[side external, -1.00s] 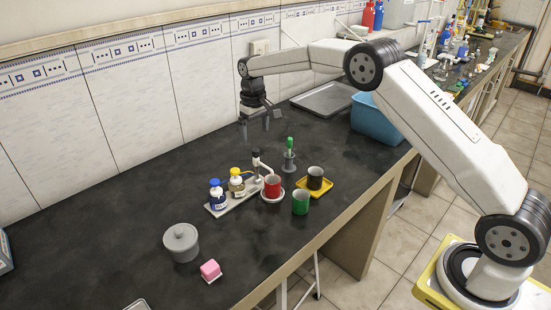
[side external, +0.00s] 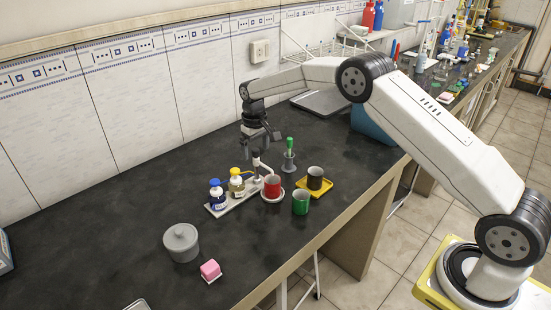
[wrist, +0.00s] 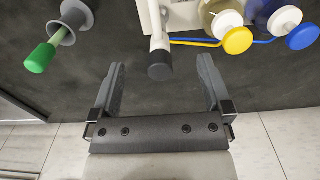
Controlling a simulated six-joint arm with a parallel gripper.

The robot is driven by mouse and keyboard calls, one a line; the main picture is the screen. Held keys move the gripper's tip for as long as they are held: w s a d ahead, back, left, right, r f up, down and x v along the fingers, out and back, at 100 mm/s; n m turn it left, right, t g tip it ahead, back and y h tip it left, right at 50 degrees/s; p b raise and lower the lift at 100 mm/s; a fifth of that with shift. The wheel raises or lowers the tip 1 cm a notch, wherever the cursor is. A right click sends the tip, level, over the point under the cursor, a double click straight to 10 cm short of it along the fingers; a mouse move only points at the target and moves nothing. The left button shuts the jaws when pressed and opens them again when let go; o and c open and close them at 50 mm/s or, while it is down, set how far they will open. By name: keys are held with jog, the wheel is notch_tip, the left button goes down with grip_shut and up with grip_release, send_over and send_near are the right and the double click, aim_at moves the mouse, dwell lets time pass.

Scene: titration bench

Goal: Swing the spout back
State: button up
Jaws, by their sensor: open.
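The spout (side external: 262,166) is a pale arm on the small grey bottle stand, leaning toward the red cup (side external: 272,187). In the wrist view a pale bar with a dark round end (wrist: 159,62), apparently the spout or its post, lies between the two fingers. My gripper (side external: 259,143) is just above the spout and hides its top; it also shows in the wrist view (wrist: 160,64). It is open, with visible gaps on both sides of the dark end. Height difference is hard to tell.
Blue-capped (side external: 217,195) and yellow-capped (side external: 236,184) bottles stand on the left of the stand. A green-handled tool in a grey holder (side external: 289,163), a dark cup (side external: 315,178) on a yellow tray, and a green cup (side external: 300,202) are close on the right. The left bench is mostly clear.

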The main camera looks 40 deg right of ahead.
jog(key=shift+c, duration=0.2)
grip_shut()
jog(key=n, duration=0.4)
jog(key=shift+n, duration=0.3)
jog(key=n, duration=0.4)
jog(key=shift+n, duration=1.7)
